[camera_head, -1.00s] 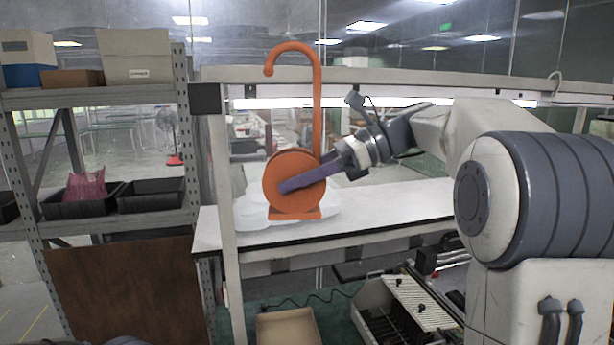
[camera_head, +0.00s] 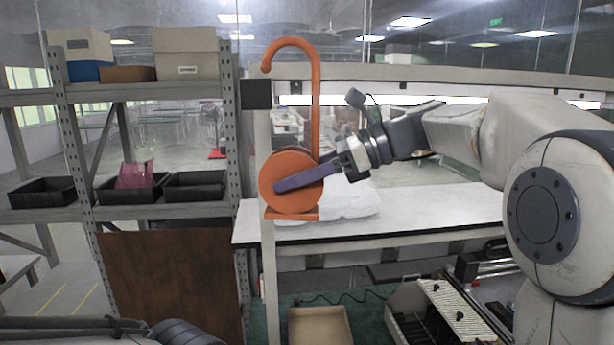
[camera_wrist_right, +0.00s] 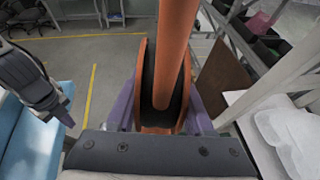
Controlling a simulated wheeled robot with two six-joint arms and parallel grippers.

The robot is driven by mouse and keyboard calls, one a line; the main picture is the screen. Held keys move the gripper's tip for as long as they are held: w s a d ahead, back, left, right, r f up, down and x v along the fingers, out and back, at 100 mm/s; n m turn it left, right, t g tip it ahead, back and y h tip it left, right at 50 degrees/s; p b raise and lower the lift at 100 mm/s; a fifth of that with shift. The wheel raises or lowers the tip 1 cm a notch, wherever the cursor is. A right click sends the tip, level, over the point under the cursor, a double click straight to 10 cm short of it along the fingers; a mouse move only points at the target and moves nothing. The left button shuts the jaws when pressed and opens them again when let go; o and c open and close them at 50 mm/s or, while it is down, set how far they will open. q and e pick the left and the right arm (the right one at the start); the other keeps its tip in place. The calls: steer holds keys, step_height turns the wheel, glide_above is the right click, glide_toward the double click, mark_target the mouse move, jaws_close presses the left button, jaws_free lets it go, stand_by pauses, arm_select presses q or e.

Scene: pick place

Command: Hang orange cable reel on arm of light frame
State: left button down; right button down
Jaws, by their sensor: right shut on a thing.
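The orange cable reel (camera_head: 290,198) hangs upright in the air in the head view, with a flat foot below and a tall hook (camera_head: 315,90) curving left at the top. My right gripper (camera_head: 290,182) is shut on its drum, a purple finger lying across the near face. The wrist view shows the reel (camera_wrist_right: 162,85) between both fingers. The light frame (camera_head: 425,75) stands behind. Its black block (camera_head: 257,94) is at the upper left, just below the hook's tip in the picture; the depth gap is unclear.
A white bench top (camera_head: 430,210) with a white bag (camera_head: 350,198) lies behind the reel. A grey shelf with black bins (camera_head: 195,187) and boxes stands left. A cardboard tray (camera_head: 320,328) and an open crate (camera_head: 400,310) are below the bench.

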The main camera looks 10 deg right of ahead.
mark_target(269, 195)
steer(key=shift+a, duration=2.6)
steer(key=shift+d+f+b, duration=0.1)
steer(key=shift+f+b, duration=0.85)
steer(key=shift+f, duration=0.6)
steer(key=shift+c, duration=1)
jaws_free()
steer(key=shift+f, duration=0.15)
steer(key=shift+d, duration=0.1)
